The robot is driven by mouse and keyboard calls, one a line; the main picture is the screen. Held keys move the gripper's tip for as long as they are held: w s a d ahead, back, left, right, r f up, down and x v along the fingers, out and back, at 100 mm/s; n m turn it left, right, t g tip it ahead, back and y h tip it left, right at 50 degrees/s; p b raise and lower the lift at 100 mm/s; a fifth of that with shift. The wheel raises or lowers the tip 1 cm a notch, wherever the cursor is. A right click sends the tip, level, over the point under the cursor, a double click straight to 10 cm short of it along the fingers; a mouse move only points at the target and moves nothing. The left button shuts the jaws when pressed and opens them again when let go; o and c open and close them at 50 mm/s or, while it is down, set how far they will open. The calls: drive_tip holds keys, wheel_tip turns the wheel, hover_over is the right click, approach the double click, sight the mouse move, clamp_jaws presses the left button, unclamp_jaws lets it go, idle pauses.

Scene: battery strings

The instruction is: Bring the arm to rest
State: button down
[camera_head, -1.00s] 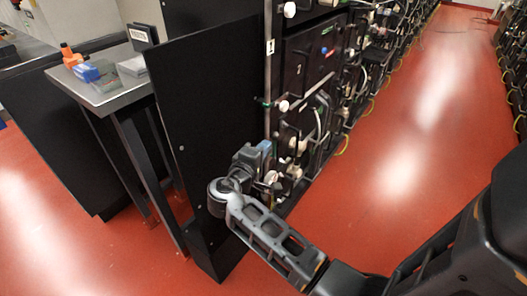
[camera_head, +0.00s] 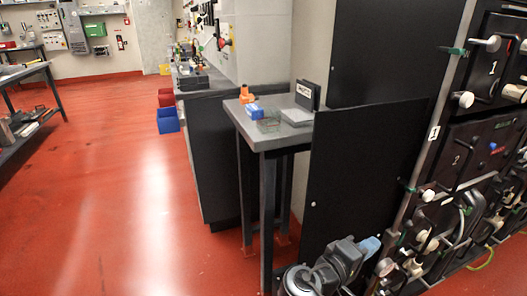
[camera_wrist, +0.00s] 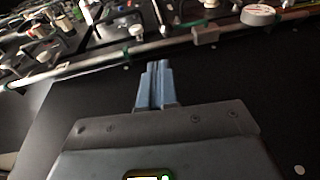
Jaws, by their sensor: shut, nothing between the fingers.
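My gripper (camera_wrist: 157,84) shows in the wrist view with its two blue-grey fingers closed together and nothing between them. In the head view my gripper (camera_head: 369,246) is at the bottom, in front of the black side panel (camera_head: 352,170) and left of the battery rack (camera_head: 470,150). The wrist part of my arm (camera_head: 335,266) shows beside it; the rest of the arm is below the picture. I cannot tell how far the fingers are from the panel.
Blue (camera_head: 167,120) and red bins (camera_head: 166,98) stand on the floor beyond. Open red floor (camera_head: 110,200) lies to the left.

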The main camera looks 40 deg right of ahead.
drive_tip(key=s+a+f+n+t+y+p, duration=0.3)
drive_tip(key=s+a+f+n+t+y, duration=0.15)
drive_tip(key=a+f+t, duration=0.2)
drive_tip(key=s+a+r+t+y+p, duration=0.2)
drive_tip(key=s+a+t+y+p, duration=0.15)
drive_tip(key=s+a+y, duration=0.45)
drive_tip(key=s+a+r+m+t+y+p, duration=0.1)
drive_tip(key=s+a+r+m+t+y, duration=0.1)
drive_tip(key=r, duration=0.9)
drive_tip(key=s+a+r+m+t+y+p, duration=0.1)
drive_tip(key=s+a+r+t+y+p, duration=0.1)
drive_tip(key=s+a+r, duration=0.4)
wheel_tip(320, 180, up, 5)
drive_tip(key=shift+s+a+r+m+t, duration=0.1)
drive_tip(key=shift+s+a+m+t, duration=0.25)
drive_tip(key=shift+s+t, duration=0.65)
drive_tip(key=shift+d, duration=0.1)
